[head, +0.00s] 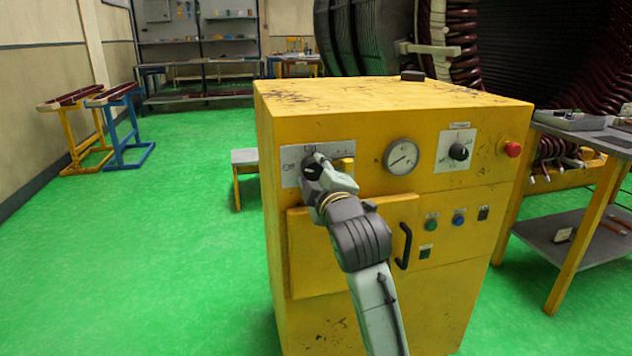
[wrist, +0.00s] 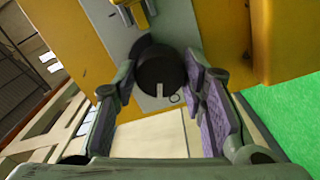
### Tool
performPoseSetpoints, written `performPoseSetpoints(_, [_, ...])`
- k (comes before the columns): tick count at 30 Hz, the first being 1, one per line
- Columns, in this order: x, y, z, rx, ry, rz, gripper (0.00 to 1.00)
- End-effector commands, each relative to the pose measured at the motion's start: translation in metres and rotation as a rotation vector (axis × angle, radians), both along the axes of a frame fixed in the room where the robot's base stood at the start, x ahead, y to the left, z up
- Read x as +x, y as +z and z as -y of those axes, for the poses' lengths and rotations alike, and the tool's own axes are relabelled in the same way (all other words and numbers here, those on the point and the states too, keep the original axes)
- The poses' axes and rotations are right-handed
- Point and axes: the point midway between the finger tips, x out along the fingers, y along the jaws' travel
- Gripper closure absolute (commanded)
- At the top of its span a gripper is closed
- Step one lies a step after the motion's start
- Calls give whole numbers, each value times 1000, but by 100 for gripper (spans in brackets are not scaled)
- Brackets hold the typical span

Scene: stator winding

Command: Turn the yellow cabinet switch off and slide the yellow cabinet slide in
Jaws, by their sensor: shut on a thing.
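The yellow cabinet (head: 380,110) stands in the middle of the head view. Its switch, a round black knob (wrist: 161,72), sits on a grey plate (head: 289,170) at the upper left of the front. My gripper (head: 315,165) is shut on the knob, with a finger on either side in the wrist view (wrist: 165,85). The knob's white mark points down, close to a printed O.
A gauge (head: 401,156), a second black knob (head: 459,152) and a red button (head: 512,149) are on the cabinet front. A table (head: 575,240) stands close at right. Blue and yellow trestles (head: 125,130) stand at far left. The green floor at left is clear.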

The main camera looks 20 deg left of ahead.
Motion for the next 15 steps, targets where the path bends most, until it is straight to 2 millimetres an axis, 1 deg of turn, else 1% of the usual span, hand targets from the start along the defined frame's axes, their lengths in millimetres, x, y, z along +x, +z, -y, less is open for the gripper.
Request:
performPoseSetpoints(1, [0,-2,1,-34,-1,23,90])
performPoseSetpoints(6, [0,-2,0,-144,-1,98,90])
performPoseSetpoints(15, [0,-1,0,-272,-1,183,90])
